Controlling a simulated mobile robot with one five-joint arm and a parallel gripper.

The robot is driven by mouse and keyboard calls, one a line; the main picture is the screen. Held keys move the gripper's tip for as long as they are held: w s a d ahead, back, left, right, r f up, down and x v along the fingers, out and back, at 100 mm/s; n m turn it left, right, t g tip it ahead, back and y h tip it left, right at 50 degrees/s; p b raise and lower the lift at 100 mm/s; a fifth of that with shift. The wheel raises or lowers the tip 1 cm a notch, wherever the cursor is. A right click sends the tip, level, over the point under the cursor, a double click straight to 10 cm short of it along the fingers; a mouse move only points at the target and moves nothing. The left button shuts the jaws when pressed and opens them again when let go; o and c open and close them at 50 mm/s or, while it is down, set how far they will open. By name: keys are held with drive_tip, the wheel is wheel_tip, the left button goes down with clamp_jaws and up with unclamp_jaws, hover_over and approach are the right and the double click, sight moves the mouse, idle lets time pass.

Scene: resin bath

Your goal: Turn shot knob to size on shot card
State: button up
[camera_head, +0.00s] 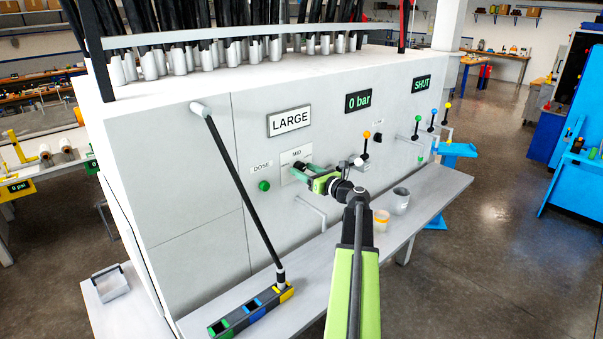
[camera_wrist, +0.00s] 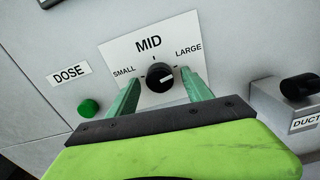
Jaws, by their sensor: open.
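The shot card (camera_head: 289,121) on the grey machine front reads LARGE. Below it the white dial plate (camera_head: 289,156) is labelled MID at the top, SMALL at left and LARGE at right in the wrist view. The black shot knob (camera_wrist: 159,77) sits in the middle of that plate. Its white mark lies on the knob's right side and points roughly toward the LARGE side. My gripper (camera_head: 303,172) is at the plate in the head view and hides the knob there. In the wrist view its green fingers (camera_wrist: 160,92) are open, one on each side of the knob, with gaps visible.
A green DOSE button (camera_wrist: 89,108) is left of the plate, and a black DUCT knob (camera_wrist: 299,88) is at right. A shelf (camera_head: 420,200) with cups (camera_head: 401,200) runs below. A long black lever (camera_head: 243,190) slants down to a coloured block (camera_head: 250,310) at left.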

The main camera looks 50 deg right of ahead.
drive_tip(key=shift+s, duration=0.1)
drive_tip(key=s+a, duration=0.1)
drive_tip(key=s, duration=1.6)
drive_tip(key=shift+a, duration=0.15)
drive_tip(key=shift+s, duration=0.1)
